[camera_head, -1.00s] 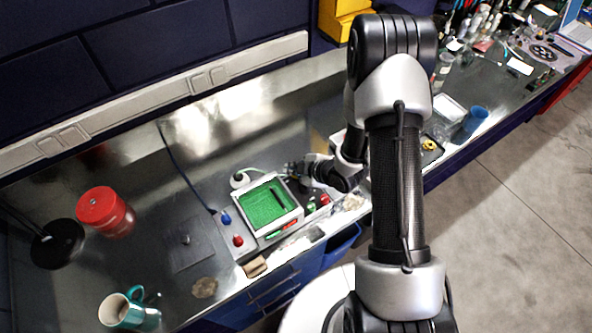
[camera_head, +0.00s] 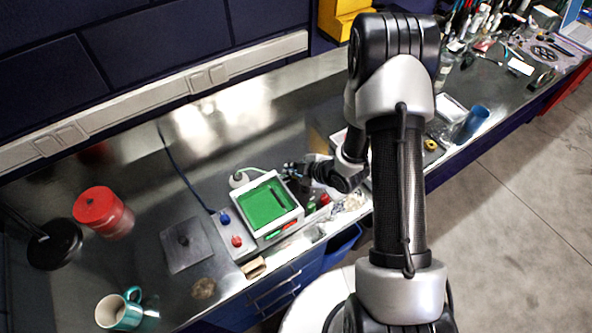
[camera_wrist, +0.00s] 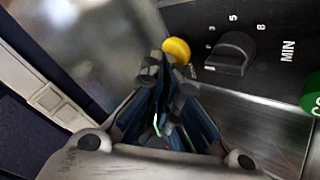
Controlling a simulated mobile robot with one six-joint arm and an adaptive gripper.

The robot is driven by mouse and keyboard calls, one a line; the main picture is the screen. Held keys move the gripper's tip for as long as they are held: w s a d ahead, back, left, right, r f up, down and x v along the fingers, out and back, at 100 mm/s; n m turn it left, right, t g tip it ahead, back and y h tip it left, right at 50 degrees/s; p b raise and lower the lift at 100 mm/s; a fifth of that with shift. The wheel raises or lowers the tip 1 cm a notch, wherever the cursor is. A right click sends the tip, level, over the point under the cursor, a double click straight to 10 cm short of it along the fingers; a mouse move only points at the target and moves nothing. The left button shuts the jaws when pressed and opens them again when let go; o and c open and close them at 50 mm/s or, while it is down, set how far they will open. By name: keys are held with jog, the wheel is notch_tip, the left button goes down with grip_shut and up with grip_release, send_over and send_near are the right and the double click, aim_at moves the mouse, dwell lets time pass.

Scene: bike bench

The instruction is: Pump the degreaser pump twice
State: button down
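My gripper (camera_head: 290,170) is low over the bench, just right of the back corner of a unit with a green-filled tray (camera_head: 268,204). In the wrist view my gripper (camera_wrist: 163,62) has its fingertips drawn together, with nothing clearly held. The tips are beside a small round yellow cap (camera_wrist: 177,50) on a dark panel; I cannot tell if they touch it. A white rounded piece (camera_head: 239,181) with a pale hose stands behind the tray. No label shows which part is the degreaser pump, so I cannot tell it for sure.
The panel has a black dial (camera_wrist: 232,55) marked MIN and a green button (camera_wrist: 313,95). Blue and red knobs stand left of the tray. A red canister (camera_head: 103,213), teal mug (camera_head: 119,312) and dark plate (camera_head: 188,256) are farther left. The back middle bench is clear.

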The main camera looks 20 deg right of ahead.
jog(key=shift+s+f, duration=0.1)
jog(key=shift+s, duration=0.15)
jog(key=shift+w+r+p, duration=0.2)
jog(key=shift+r+p, duration=1.65)
jog(key=shift+r, duration=1.25)
jog(key=shift+w, duration=0.1)
